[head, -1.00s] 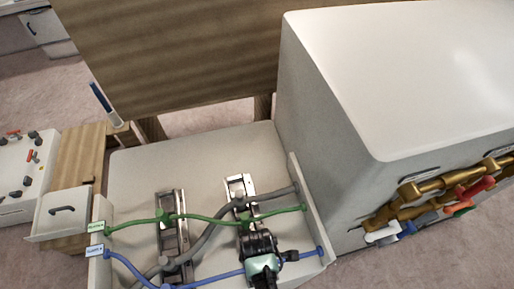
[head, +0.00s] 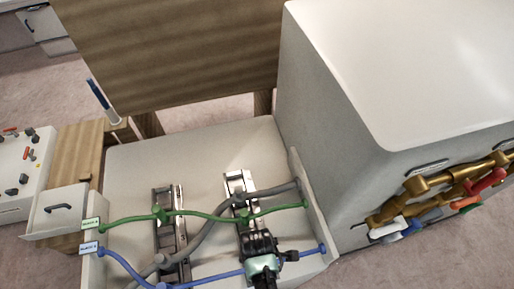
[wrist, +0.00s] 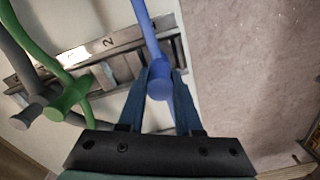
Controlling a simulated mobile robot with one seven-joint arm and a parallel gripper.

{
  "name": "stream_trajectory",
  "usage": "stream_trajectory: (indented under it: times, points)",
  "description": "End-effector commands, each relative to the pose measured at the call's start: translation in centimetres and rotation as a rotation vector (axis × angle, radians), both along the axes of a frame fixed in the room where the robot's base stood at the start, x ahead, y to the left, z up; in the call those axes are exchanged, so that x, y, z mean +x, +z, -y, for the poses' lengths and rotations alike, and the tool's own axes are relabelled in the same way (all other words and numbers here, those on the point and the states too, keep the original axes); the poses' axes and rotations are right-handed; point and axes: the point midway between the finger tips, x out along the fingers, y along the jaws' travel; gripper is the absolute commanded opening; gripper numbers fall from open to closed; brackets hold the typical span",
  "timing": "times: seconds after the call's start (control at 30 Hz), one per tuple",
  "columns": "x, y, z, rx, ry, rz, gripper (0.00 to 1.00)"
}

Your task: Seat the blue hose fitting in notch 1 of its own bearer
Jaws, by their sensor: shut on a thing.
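My gripper (wrist: 160,72) is shut on the blue hose fitting (wrist: 160,84), a round blue piece on the blue hose (wrist: 145,25). In the head view my gripper hides this fitting at the lower end of the right metal bearer (head: 236,180). In the wrist view the notched bearer (wrist: 55,63) runs behind the fingers. A "2" is readable on its plate, left of the blue hose; another mark nearer the hose is unclear. Whether the fitting is above or inside a notch cannot be told.
A green fitting (wrist: 68,98) and a grey fitting (wrist: 30,114) lie to the left of my gripper on their hoses. A left bearer (head: 180,225) crosses the same hoses. A large white box (head: 330,140) stands to the right. The white panel (head: 200,145) behind the bearers is clear.

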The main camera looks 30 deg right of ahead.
Motion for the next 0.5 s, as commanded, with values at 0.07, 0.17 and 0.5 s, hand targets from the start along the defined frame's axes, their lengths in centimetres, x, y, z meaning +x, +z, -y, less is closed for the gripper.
stream_trajectory:
  times: [0.07, 0.17, 0.5]
  points:
    - [0.04, -0.23, 0.01, -0.001, 0.0, 0.001, 0.0]
    - [0.04, -0.44, 0.01, -0.001, 0.0, 0.001, 0.0]
    - [0.04, -0.78, 0.01, -0.001, 0.0, 0.001, 0.53]
